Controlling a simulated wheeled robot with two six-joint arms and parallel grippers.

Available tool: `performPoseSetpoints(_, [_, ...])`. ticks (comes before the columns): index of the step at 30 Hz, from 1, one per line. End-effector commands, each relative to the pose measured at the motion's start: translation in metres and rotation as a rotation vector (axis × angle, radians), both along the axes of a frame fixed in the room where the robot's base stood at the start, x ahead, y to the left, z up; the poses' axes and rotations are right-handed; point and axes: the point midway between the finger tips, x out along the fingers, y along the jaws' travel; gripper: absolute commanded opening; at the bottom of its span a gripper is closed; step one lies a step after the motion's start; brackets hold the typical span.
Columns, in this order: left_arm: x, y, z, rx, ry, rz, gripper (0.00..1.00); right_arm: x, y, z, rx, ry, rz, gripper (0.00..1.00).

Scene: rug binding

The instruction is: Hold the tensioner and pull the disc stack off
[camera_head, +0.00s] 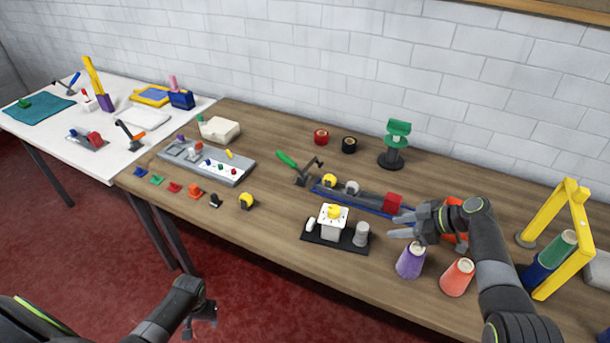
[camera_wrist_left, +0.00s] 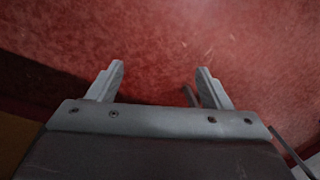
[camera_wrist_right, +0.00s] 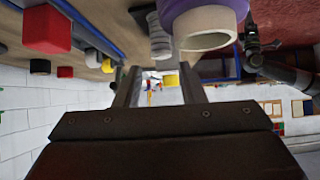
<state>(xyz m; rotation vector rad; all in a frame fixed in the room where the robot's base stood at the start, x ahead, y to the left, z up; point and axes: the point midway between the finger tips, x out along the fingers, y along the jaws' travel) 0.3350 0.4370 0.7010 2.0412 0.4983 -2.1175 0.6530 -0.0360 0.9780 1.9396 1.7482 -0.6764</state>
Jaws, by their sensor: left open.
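A black base plate (camera_head: 318,239) lies near the front edge of the wooden table, carrying a white block with a yellow knob (camera_head: 333,221), which seems to be the tensioner. A grey ribbed cylinder, apparently the disc stack (camera_head: 361,234), stands at the plate's right end. It also seems to show in the right wrist view (camera_wrist_right: 156,36). My right gripper (camera_head: 396,226) is open and empty, to the right of the grey stack and apart from it.
A purple cone (camera_head: 410,263) and an orange cone (camera_head: 457,278) stand close to my right gripper. Behind the plate lies a blue rail (camera_head: 345,198) with a red block (camera_head: 393,203). A yellow frame (camera_head: 565,240) stands right. Bare tabletop lies left of the plate.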

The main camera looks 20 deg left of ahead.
Motion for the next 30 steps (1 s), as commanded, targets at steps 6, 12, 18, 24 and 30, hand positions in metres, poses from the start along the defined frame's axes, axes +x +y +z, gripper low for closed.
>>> performPoseSetpoints(6, [0.069,0.014,0.084,-0.022,-0.011,0.020,0.73,0.000,0.000,0.000,0.000,0.000,0.000,0.36])
performPoseSetpoints(12, [0.151,-0.001,0.147,-0.057,-0.290,-0.194,0.73,0.000,0.000,0.000,0.000,0.000,0.000,0.36])
performPoseSetpoints(18, [0.230,-0.038,0.221,-0.087,-0.567,-0.311,0.73,0.000,0.000,0.000,0.000,0.000,0.000,0.36])
performPoseSetpoints(24, [0.262,-0.079,0.233,-0.183,-0.492,0.000,0.73,0.000,0.000,0.000,0.000,0.000,0.000,0.36])
performPoseSetpoints(30, [0.290,-0.125,0.254,-0.240,-0.399,0.295,0.73,0.000,0.000,0.000,0.000,0.000,0.000,0.36])
